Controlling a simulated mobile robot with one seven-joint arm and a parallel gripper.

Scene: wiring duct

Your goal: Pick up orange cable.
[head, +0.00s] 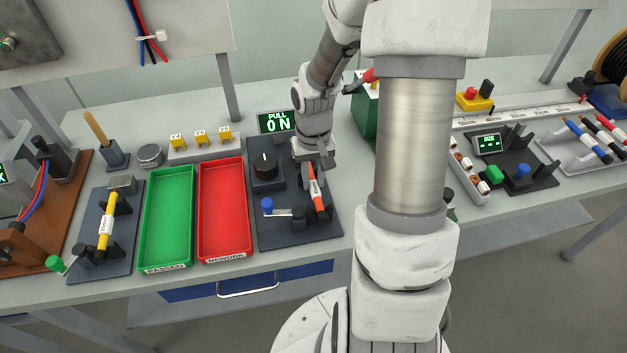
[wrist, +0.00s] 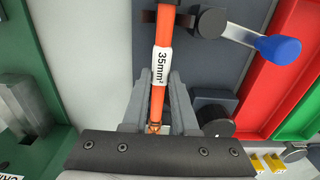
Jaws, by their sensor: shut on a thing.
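The orange cable (head: 316,191) is a short orange piece with a white label, lying at the right side of the dark pull tester plate (head: 293,232). In the wrist view the cable (wrist: 165,35) runs lengthwise between my fingers, and its label reads 35mm². My gripper (head: 314,168) is above the plate, pointing down. In the wrist view my gripper (wrist: 160,100) is shut on the cable near its bare copper end. The cable's other end is at a dark clamp with a blue-handled lever (wrist: 272,47). I cannot tell whether the clamp grips it.
A black knob block (head: 266,167) and a lit "PULL ON" display (head: 279,122) stand close to my gripper. The red rework tray (head: 224,247) and green passed tray (head: 168,258) are empty at the left. A yellow cable (head: 106,222) rests on another fixture.

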